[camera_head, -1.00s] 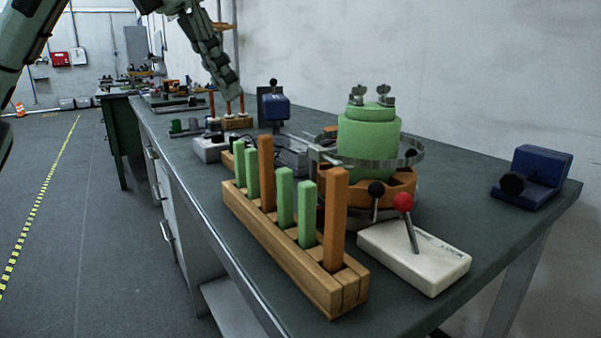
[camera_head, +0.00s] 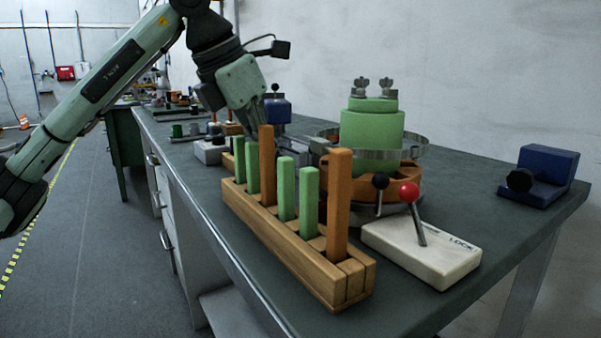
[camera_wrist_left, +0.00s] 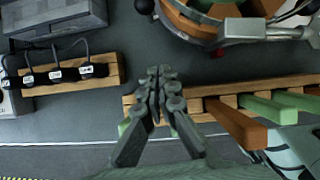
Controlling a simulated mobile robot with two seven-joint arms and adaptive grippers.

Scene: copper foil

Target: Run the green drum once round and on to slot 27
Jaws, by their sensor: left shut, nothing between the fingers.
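The green drum (camera_head: 372,130) stands upright with two metal clamps on top. A metal ring (camera_head: 420,150) surrounds it, and an orange slotted base (camera_head: 400,178) sits beneath. Part of the orange base also shows at the top of the left wrist view (camera_wrist_left: 185,22). No slot numbers are readable. My left gripper (camera_head: 258,128) is shut and empty, just behind the tall orange bar of the wooden rack and left of the drum. In the left wrist view its fingers (camera_wrist_left: 160,82) are together over the rack's end, apart from the drum. My right gripper is not in view.
A wooden rack (camera_head: 290,255) holds several green and orange bars in front of the drum. A blue block (camera_head: 540,178) sits at right.

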